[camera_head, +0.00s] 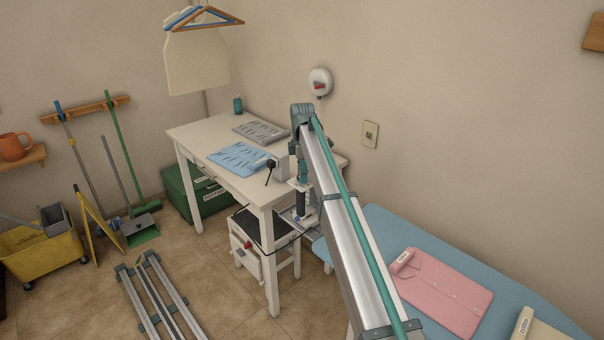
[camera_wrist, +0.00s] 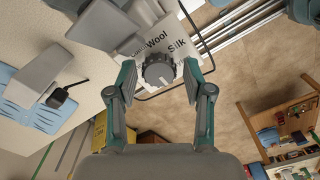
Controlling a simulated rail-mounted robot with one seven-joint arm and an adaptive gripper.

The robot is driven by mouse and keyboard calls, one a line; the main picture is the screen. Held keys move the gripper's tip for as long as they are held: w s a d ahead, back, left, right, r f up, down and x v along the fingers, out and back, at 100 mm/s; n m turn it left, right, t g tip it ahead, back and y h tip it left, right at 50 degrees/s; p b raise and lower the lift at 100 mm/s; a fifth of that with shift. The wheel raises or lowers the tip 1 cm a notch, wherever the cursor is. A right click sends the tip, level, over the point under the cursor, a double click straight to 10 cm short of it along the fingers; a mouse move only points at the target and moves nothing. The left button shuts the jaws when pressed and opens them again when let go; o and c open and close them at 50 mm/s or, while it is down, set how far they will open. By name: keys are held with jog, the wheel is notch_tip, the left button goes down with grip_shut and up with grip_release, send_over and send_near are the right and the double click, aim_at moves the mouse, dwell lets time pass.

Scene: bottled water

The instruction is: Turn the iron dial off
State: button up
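In the wrist view, a dark grey round dial (camera_wrist: 158,70) sits on a white panel (camera_wrist: 178,32) printed with fabric names; "Wool" and "Silk" are readable. My gripper (camera_wrist: 160,74) is open, with one finger on each side of the dial. There seems to be a gap between each finger and the dial, so I see no firm hold. The dial's exact setting is too small to read. In the head view, my arm reaches down beside the white table, and I cannot make out the dial there.
A white table (camera_head: 192,132) holds a blue folded garment (camera_head: 238,157) and a grey one (camera_head: 262,132). A stool (camera_head: 284,252) stands by it. A blue ironing board (camera_head: 389,220) with a pink shirt (camera_head: 440,292) is at right. A thin black frame (camera_wrist: 203,42) runs near my right finger.

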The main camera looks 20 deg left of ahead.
dwell(0.3)
notch_tip(320, 180, up, 12)
dwell(0.6)
